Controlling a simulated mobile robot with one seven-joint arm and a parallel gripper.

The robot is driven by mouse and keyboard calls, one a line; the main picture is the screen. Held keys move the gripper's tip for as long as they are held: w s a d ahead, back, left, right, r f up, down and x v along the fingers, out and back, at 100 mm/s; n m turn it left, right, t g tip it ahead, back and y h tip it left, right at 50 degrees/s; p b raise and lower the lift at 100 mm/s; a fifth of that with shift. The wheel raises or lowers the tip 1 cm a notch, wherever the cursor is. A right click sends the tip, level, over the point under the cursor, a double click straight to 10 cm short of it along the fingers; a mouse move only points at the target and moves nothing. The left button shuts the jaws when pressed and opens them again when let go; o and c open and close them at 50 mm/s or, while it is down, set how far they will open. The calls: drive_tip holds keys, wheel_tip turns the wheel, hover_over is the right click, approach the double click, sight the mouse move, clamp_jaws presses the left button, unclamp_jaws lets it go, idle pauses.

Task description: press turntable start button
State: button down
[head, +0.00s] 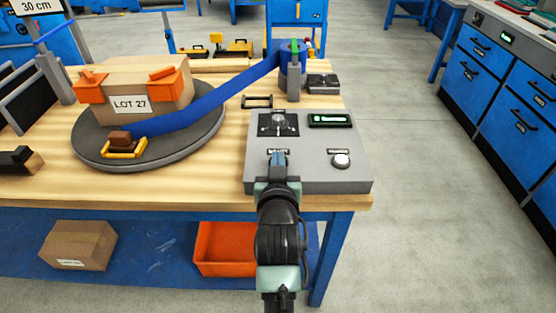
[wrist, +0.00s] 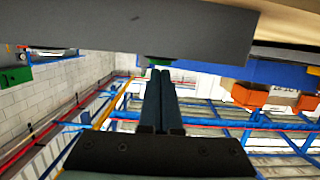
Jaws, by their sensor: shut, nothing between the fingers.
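The grey control panel (head: 310,178) sits on the front right corner of the workbench. A white round button (head: 341,160) is on its front right, with a small label behind it. My gripper (head: 278,158) is shut and empty, over the panel's front left part, hiding what lies under it. In the wrist view, my fingertips (wrist: 160,72) are together at the edge of the grey panel (wrist: 150,30). A small green part (wrist: 158,61), likely a button, shows right at the tips. I cannot tell whether they touch. The turntable (head: 90,150) is on the left.
A carton (head: 140,88) marked LOT 27 stands on the turntable with orange corner pieces. A blue strap (head: 215,100) runs from the turntable to a post (head: 293,75). The panel also has a black-plated knob (head: 278,120) and a green-lit display (head: 330,120). Floor right is clear.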

drive_tip(key=shift+s+f+b, duration=0.1)
drive_tip(key=shift+f+b, duration=0.3)
drive_tip(key=shift+f, duration=0.65)
wheel_tip(320, 180, up, 5)
drive_tip(key=p, duration=0.4)
drive_tip(key=shift+r, duration=0.2)
drive_tip(key=v, duration=1)
drive_tip(key=shift+f, duration=0.15)
